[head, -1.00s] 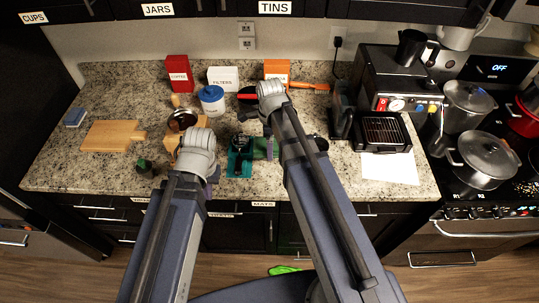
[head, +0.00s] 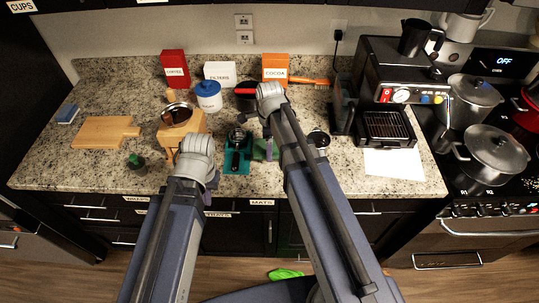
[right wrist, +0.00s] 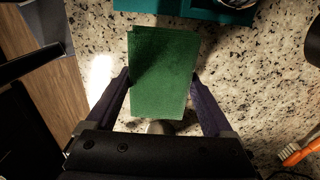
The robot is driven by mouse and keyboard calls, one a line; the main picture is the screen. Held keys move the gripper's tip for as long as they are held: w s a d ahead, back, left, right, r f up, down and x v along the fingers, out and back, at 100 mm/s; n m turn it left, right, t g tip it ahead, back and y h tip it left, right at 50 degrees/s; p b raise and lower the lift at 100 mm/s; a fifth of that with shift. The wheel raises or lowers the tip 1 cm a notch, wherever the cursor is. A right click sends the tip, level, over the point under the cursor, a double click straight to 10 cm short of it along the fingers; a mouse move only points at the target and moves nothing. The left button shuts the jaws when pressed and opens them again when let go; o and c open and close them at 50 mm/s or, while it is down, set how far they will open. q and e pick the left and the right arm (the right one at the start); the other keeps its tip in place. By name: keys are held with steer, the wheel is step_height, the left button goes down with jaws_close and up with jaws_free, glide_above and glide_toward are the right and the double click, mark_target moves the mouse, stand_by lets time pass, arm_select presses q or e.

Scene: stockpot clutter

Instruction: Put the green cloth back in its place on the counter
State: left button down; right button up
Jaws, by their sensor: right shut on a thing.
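The dark green folded cloth (right wrist: 160,78) is between the two fingers of my right gripper (right wrist: 160,90), which is shut on it over the counter. In the head view the cloth (head: 264,150) shows as a small patch beside the teal mat (head: 237,160), partly hidden by my right wrist. The right gripper's fingers (head: 268,148) are mostly covered there. My left gripper (head: 197,172) is over the front edge of the counter, in front of the wooden stand; its fingers are too hidden to tell open from shut. A bright green crumpled thing (head: 285,274) lies on the floor.
On the granite counter (head: 75,165) stand a wooden stand (head: 181,128), a cutting board (head: 105,132), a blue-lidded jar (head: 208,97), and a COCOA box (head: 275,67). An espresso machine (head: 400,75) and white paper (head: 393,163) are right. Bare counter lies at the front left.

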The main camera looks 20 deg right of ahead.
steer(key=shift+f+b, duration=1.6)
steer(key=shift+f, duration=0.2)
steer(key=shift+f, duration=0.25)
steer(key=o, duration=0.9)
steer(key=shift+r, duration=0.1)
steer(key=shift+r, duration=0.1)
step_height(320, 180, up, 12)
steer(key=p, duration=1.2)
steer(key=shift+r, duration=0.15)
